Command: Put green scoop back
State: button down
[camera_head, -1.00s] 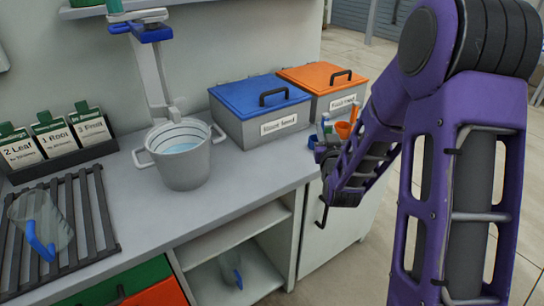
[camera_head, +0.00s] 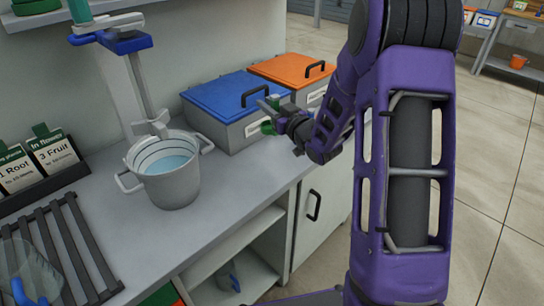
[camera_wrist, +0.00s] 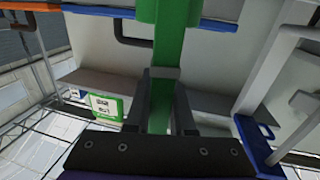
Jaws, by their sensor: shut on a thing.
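My gripper (camera_head: 268,112) is in front of the blue-lidded bin, above the counter. It is shut on the green scoop, whose green parts (camera_head: 267,128) show at the fingers. In the wrist view my gripper's fingers (camera_wrist: 163,80) stand on either side of the scoop's green handle (camera_wrist: 162,115). The green scoop runs up out of the top of that view, so its far end is cut off there.
The blue-lidded bin (camera_head: 226,128) and the orange-lidded bin (camera_head: 290,68) stand against the wall. A grey bucket of water (camera_head: 172,190) stands left of them. A slatted rack (camera_head: 82,240) with a clear jug lies at lower left. The counter between bucket and bins is clear.

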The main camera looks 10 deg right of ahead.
jog(key=y, duration=0.1)
jog(key=n+g+y, duration=0.1)
jog(key=shift+d+f+n+y+p, duration=0.2)
jog(key=shift+d+n+y+p, duration=0.1)
jog(key=shift+d, duration=0.1)
jog(key=shift+g, duration=0.3)
notch_tip(320, 180, down, 10)
jog(key=shift+s+f+b, duration=0.1)
jog(key=shift+b, duration=0.6)
jog(key=shift+f+b, duration=0.2)
jog(key=shift+b, duration=0.1)
jog(key=c, duration=0.8)
grip_release()
jog(key=shift+r, duration=0.1)
jog(key=shift+o, duration=0.2)
